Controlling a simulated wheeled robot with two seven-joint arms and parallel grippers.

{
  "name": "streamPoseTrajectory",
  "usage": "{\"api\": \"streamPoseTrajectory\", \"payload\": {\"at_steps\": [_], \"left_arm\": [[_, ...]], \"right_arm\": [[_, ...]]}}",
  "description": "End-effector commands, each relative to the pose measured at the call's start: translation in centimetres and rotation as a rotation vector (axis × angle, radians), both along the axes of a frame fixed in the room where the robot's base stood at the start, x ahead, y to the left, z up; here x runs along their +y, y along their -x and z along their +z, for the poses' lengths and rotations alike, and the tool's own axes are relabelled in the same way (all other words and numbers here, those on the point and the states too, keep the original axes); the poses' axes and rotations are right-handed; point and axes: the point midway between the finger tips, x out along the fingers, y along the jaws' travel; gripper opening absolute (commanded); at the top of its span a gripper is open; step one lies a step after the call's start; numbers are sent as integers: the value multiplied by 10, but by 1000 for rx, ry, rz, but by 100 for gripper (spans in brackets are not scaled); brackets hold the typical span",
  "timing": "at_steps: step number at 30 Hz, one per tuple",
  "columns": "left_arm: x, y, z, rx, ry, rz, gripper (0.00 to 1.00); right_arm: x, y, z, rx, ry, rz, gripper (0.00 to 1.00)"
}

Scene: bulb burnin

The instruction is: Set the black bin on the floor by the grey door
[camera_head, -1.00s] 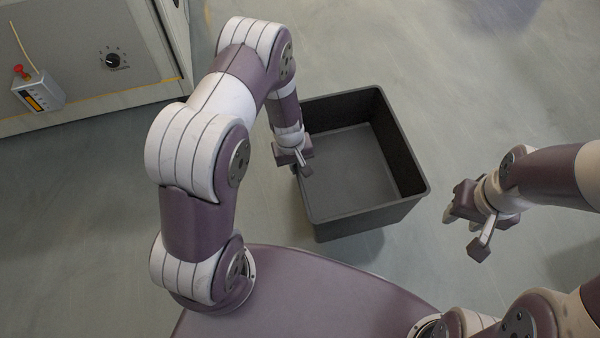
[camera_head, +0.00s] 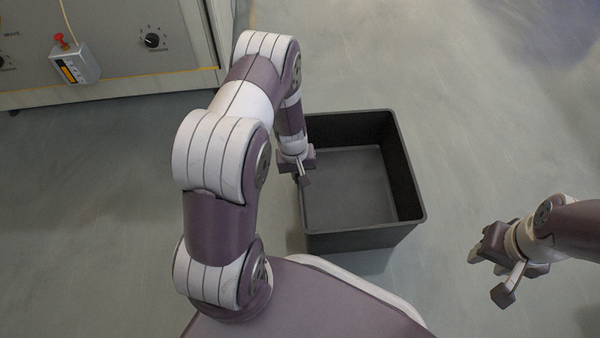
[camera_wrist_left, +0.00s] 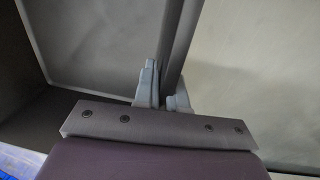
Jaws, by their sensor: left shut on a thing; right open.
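The black bin (camera_head: 410,190) is an open, empty rectangular box in the middle of the head view. My left gripper (camera_head: 303,176) is at its left wall, shut on that wall. In the left wrist view, the fingers (camera_wrist_left: 162,92) close on the bin's wall (camera_wrist_left: 180,40) from both sides. A shadow lies beside the bin; whether its base touches the floor I cannot tell. My right gripper (camera_head: 490,272) is open and empty, to the right of the bin and apart from it. The grey door is not in view.
A grey cabinet (camera_head: 120,75) with a black knob (camera_head: 152,40) stands at the upper left. A small grey box with a red button (camera_head: 75,62) is on its front. The floor (camera_head: 480,120) beyond and right of the bin is clear.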

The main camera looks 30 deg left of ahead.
Motion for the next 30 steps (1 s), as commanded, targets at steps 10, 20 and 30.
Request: {"api": "streamPoseTrajectory", "payload": {"at_steps": [10, 20, 30], "left_arm": [[0, 0, -1, 0, 0, 0, 36], [2, 0, 36, -3, -1, 0, 36], [10, 6, 113, -1, -1, 0, 36]], "right_arm": [[0, 0, -1, 0, 0, 0, 43], [0, 0, 29, 0, 0, 0, 43], [0, 0, 82, 0, 0, 0, 43]]}}
